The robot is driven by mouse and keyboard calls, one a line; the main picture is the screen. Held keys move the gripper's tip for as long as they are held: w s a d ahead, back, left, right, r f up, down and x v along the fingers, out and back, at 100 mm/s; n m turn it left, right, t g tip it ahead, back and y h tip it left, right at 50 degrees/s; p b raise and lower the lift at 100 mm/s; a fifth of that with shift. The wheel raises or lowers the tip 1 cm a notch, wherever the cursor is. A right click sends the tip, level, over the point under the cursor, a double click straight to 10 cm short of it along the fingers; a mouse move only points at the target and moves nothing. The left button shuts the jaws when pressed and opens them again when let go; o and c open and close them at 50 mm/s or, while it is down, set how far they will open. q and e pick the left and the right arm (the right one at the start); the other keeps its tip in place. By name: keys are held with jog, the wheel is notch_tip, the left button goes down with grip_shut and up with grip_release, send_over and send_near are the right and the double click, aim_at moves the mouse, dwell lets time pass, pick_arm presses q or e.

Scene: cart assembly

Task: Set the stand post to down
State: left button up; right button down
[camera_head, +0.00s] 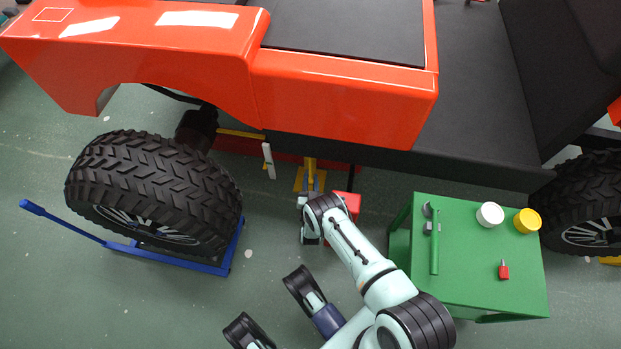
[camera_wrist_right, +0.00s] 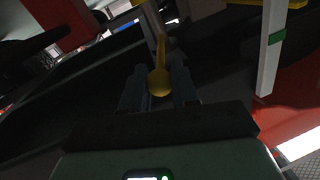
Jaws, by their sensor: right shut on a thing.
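The yellow stand post (camera_head: 311,172) stands under the edge of the orange cart body (camera_head: 340,105), with a yellow plate near it. My right gripper (camera_head: 308,200) is at its near side, partly hidden by my own wrist in the head view. In the right wrist view, a yellow rod with a rounded end (camera_wrist_right: 160,82) sits between the two fingers of my right gripper (camera_wrist_right: 158,95), which is shut on it. It looks like part of the stand post.
A white lever (camera_head: 268,161) hangs left of the post. A red block (camera_head: 348,203) is just right of my gripper. A green table (camera_head: 480,285) with small items stands at right.

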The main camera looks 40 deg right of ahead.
jog(key=shift+f, duration=1.35)
jog(key=c, duration=0.9)
grip_release()
jog(key=shift+f, duration=0.1)
